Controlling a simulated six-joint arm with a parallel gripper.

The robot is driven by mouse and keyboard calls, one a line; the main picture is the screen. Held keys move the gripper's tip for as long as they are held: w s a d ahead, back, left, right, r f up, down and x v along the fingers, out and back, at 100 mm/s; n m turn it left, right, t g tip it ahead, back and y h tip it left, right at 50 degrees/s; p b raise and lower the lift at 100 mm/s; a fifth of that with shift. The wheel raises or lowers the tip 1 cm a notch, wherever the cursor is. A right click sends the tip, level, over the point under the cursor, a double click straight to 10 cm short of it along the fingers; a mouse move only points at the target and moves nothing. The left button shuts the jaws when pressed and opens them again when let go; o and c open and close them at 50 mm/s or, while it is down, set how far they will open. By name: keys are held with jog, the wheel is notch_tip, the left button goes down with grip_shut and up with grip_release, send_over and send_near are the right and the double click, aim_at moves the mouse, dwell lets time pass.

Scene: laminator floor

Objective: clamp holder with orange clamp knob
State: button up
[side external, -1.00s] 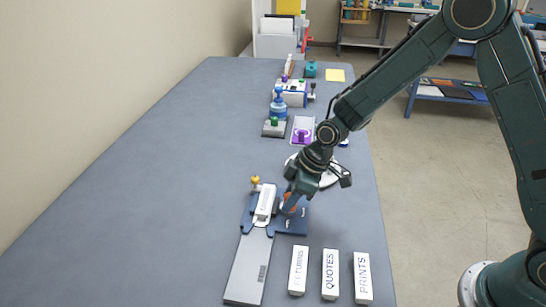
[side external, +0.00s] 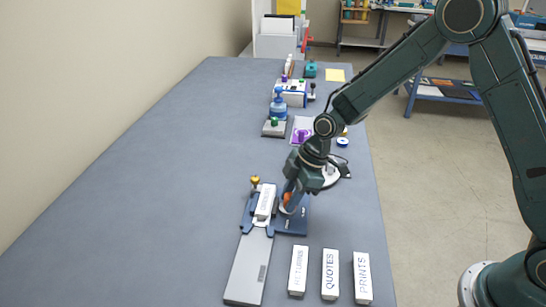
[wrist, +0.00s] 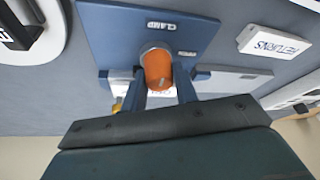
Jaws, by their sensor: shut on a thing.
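The orange clamp knob (wrist: 158,70) stands on the blue clamp plate (wrist: 110,35), which is lettered CLAMP in the wrist view. My gripper (wrist: 160,88) is shut on the knob, one finger at each side of it. In the side external view my gripper (side external: 291,203) comes down onto the knob (side external: 287,199) from above, and the fingers partly hide it. The holder (side external: 251,262) is a long grey bar with blue side pieces, left of the clamp plate. A white block (side external: 266,200) lies in the holder; its lettering is too small to read there.
White blocks lettered RETURNS (side external: 298,270), QUOTES (side external: 330,274) and PRINTS (side external: 362,277) lie at the front right. A small yellow-topped knob (side external: 255,180) stands behind the holder. Stamps and a blue bottle (side external: 278,104) stand farther back. The table's left side is clear.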

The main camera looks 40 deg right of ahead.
jog(key=o, duration=1)
jog(key=shift+v, duration=6.95)
jog(key=s+d+r+m+t+h, duration=0.1)
jog(key=s+d+r+m, duration=0.15)
jog(key=s+r, duration=0.25)
jog(key=s+d+r+m+t+h, duration=0.1)
jog(key=s+d+r+m, duration=0.15)
jog(key=s+r, duration=0.3)
jog(key=s+d+m, duration=0.1)
jog(key=s+m, duration=0.2)
jog(key=s, duration=0.2)
jog(key=s+d+m+t+h, duration=0.1)
jog(key=s+m, duration=0.1)
jog(key=s, duration=0.3)
jog(key=s+d+r+m+h, duration=0.1)
jog(key=s+m, duration=0.2)
jog(key=s, duration=0.2)
jog(key=shift+d+m+t, duration=0.3)
jog(key=shift+d+t, duration=0.05)
jog(key=shift+t, duration=0.05)
